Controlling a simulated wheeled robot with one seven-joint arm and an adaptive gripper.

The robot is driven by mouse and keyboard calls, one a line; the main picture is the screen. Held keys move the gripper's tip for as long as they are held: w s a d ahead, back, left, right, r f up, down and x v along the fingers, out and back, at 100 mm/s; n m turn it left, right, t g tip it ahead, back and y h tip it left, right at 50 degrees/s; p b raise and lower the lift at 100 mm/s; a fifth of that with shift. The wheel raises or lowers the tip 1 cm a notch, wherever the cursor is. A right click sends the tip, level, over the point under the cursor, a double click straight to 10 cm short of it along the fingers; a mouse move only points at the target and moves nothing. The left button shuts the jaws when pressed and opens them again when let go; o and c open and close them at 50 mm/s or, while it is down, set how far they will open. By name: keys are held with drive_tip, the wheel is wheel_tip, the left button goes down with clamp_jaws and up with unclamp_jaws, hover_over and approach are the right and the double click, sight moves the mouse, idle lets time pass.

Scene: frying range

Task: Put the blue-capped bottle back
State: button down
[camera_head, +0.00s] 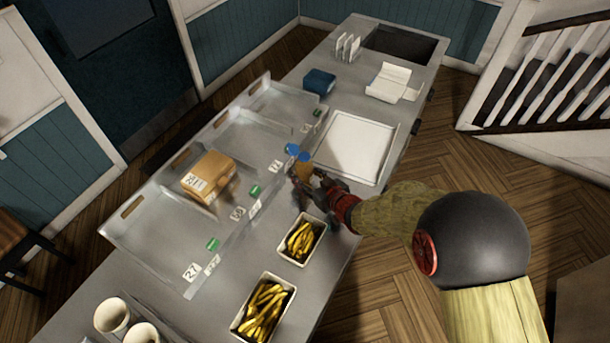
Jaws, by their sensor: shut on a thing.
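The blue-capped bottle (304,170) shows a brownish-orange body under a blue top. It is in the middle of the head view, over the counter near the front edge of the trays. My gripper (308,180) is shut on the bottle, and its fingers hide the lower part. A second blue patch (291,149) shows just left of the cap; I cannot tell if it is part of the same bottle. I cannot tell whether the bottle's base touches the counter.
Clear-walled trays (150,240) with number cards and green tags line the counter's left side. One holds a cardboard box (208,177). Two containers of fries (303,240) stand in front. A white board (358,146) lies beyond my gripper; a blue box (319,82) stands farther back.

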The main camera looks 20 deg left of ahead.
drive_tip(key=c, duration=1.1)
unclamp_jaws()
drive_tip(key=shift+f, duration=0.1)
drive_tip(key=shift+s+d+r, duration=0.1)
drive_tip(key=shift+d+r, duration=0.1)
drive_tip(key=shift+r, duration=0.1)
drive_tip(key=p+v, duration=0.1)
drive_tip(key=v, duration=1)
drive_tip(key=shift+s+d+p, duration=0.15)
drive_tip(key=shift+d+p, duration=0.1)
drive_tip(key=shift+p, duration=0.15)
drive_tip(key=shift+r, duration=0.1)
